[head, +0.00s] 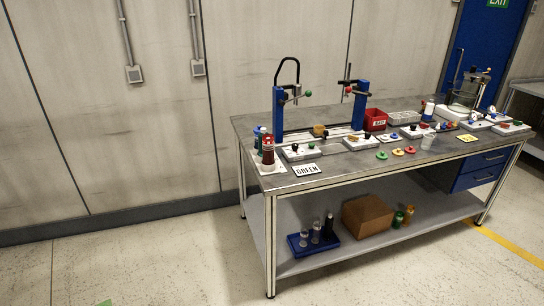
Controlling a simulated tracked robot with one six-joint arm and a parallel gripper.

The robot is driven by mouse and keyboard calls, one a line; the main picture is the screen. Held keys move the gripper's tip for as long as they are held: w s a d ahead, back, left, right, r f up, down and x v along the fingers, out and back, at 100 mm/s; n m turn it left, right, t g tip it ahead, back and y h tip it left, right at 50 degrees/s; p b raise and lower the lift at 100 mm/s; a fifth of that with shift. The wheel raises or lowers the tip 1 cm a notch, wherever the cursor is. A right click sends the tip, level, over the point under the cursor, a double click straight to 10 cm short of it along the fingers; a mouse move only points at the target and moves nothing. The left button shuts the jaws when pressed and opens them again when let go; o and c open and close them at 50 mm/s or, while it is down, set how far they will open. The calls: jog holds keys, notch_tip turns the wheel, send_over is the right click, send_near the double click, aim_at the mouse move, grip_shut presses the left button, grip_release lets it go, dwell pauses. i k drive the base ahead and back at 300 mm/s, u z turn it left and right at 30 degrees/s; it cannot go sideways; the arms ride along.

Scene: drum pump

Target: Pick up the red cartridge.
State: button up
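A dark red cylinder (268,149), which looks like the red cartridge, stands upright at the left end of the workbench (345,172). It is in or on a small white holder (270,168). A blue-green cylinder (258,138) stands close behind it, partly hidden. The details of the holder are too small to tell. My gripper is not in this view.
A "GREEN" sign (306,169) lies right of the holder. Two blue column stands (278,115) rise behind, with a red bin (375,120) beyond. The lower shelf holds a cardboard box (367,215) and a blue tray (313,243). The floor left of the bench is clear.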

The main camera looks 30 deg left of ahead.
aim_at(267, 144)
jog(key=u, duration=2.4)
jog(key=i, duration=2.5)
jog(key=u, duration=0.05)
